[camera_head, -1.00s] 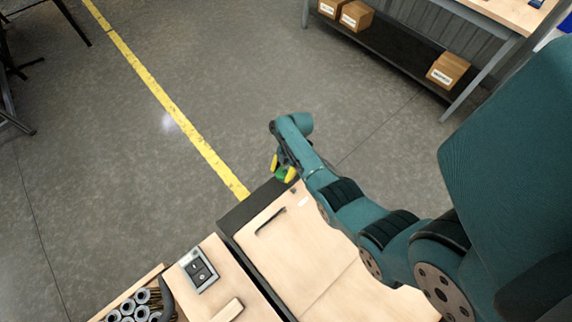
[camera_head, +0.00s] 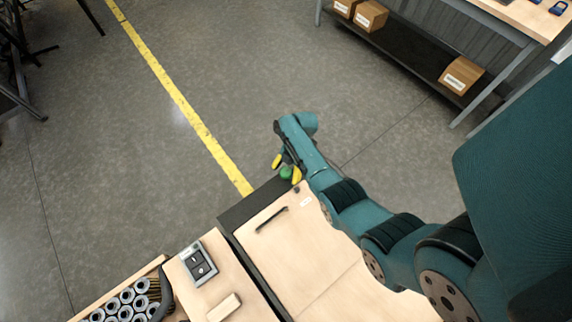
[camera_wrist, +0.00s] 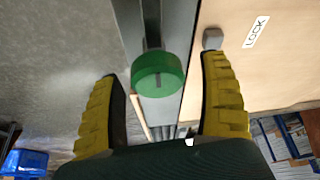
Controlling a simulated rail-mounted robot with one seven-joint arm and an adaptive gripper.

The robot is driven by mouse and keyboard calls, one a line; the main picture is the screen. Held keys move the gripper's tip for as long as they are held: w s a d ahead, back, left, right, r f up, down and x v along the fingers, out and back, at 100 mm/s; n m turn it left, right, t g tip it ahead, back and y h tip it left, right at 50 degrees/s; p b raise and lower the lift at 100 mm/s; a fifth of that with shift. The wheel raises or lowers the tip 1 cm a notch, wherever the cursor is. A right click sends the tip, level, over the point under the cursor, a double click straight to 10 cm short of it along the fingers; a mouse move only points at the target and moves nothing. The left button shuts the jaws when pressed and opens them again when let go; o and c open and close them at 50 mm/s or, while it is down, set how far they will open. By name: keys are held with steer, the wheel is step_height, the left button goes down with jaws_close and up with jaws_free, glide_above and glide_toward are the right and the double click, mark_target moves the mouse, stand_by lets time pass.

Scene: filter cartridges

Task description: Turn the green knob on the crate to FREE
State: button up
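The green knob (camera_head: 286,172) is at the far corner of the crate (camera_head: 262,196), on its dark edge. In the wrist view the green knob (camera_wrist: 158,74) is a round piece with a dark mark on its face, mounted on a dark strip. My gripper (camera_head: 287,167) is open, with one yellow fingertip on each side of the knob. In the wrist view gaps show between the knob and both fingers. A LOCK label (camera_wrist: 256,32) is on the light panel right of the knob. No FREE label is visible.
A small grey block (camera_wrist: 212,39) stands beside the knob, near the right finger. A dark handle (camera_head: 271,219) lies on the light panel. A switch box (camera_head: 198,262) and a tray of cylinders (camera_head: 126,297) are at lower left. The floor beyond is open.

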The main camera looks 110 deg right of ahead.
steer(key=shift+r, duration=0.1)
steer(key=v, duration=1.2)
steer(key=shift+w, duration=0.1)
